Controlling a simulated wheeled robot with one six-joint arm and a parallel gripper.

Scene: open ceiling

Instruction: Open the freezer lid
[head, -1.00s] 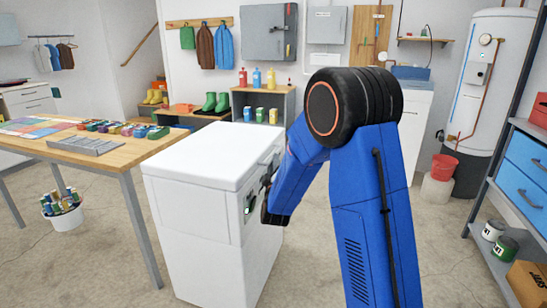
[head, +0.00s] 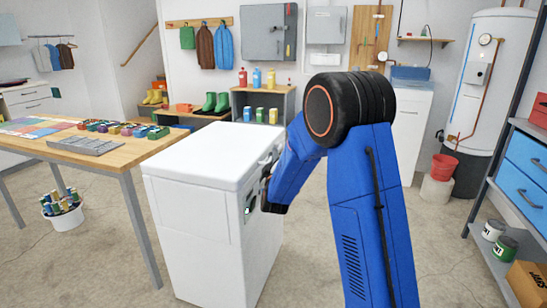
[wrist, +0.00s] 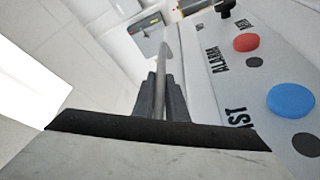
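The white chest freezer (head: 195,235) stands in the middle of the head view. Its lid (head: 210,155) lies flat and looks closed. The lid's handle is on the side facing my arm, mostly hidden by my wrist in the head view. In the wrist view a grey curved handle (wrist: 166,58) runs down between the dark fingers of my gripper (wrist: 160,98). The fingers are close together on both sides of it and look shut on it. The control panel with a red button (wrist: 246,43) and a blue button (wrist: 291,101) is to the right.
A wooden table (head: 100,152) with colourful items stands left of the freezer, and a bucket of bottles (head: 63,214) is under it. Shelving with blue drawers (head: 526,168) is at the right. Low shelves stand behind the freezer. Above the lid looks clear.

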